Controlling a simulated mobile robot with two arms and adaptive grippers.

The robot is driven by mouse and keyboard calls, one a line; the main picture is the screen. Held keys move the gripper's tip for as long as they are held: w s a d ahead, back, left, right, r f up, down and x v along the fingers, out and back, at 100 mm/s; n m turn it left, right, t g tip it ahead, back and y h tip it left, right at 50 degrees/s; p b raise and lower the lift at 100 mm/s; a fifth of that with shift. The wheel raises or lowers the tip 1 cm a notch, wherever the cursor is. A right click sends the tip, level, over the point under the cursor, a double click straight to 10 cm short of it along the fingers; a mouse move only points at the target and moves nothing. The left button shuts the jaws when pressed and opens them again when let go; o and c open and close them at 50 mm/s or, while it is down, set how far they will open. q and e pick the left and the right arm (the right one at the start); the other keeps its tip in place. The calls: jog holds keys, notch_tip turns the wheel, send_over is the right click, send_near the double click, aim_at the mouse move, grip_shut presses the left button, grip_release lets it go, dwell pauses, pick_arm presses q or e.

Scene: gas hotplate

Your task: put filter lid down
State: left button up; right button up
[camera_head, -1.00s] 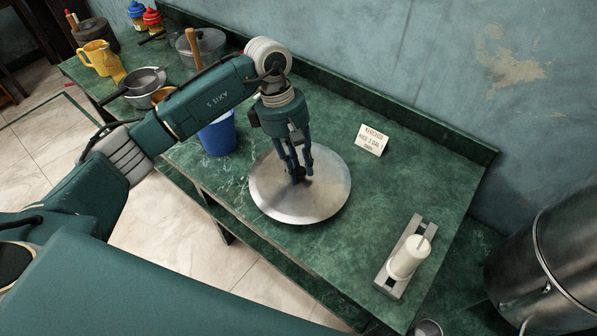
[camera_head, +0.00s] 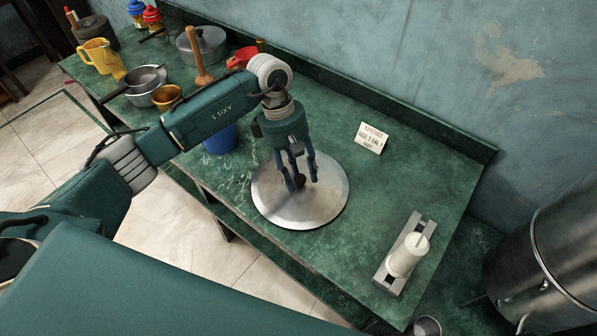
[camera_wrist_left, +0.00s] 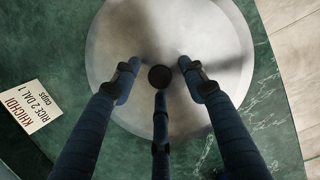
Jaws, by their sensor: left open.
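The filter lid (camera_head: 320,205) is a round, shiny metal disc lying on the green marble counter (camera_head: 400,210). Its dark knob shows at its middle in the left wrist view (camera_wrist_left: 160,76). My left gripper (camera_head: 299,184) points down over the lid, with its fingers spread around the knob. In the left wrist view my left gripper (camera_wrist_left: 160,80) is open, with its fingers apart from the knob. My right gripper is not in view.
A white cylinder on a grey holder (camera_head: 405,257) is at the right. A blue container (camera_head: 218,138), pots and a yellow jug (camera_head: 97,57) are at the left. A large metal vessel (camera_head: 555,255) stands at far right.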

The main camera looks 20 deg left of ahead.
pick_arm(q)
jog(key=b+v, duration=0.3)
jog(key=v, duration=0.9)
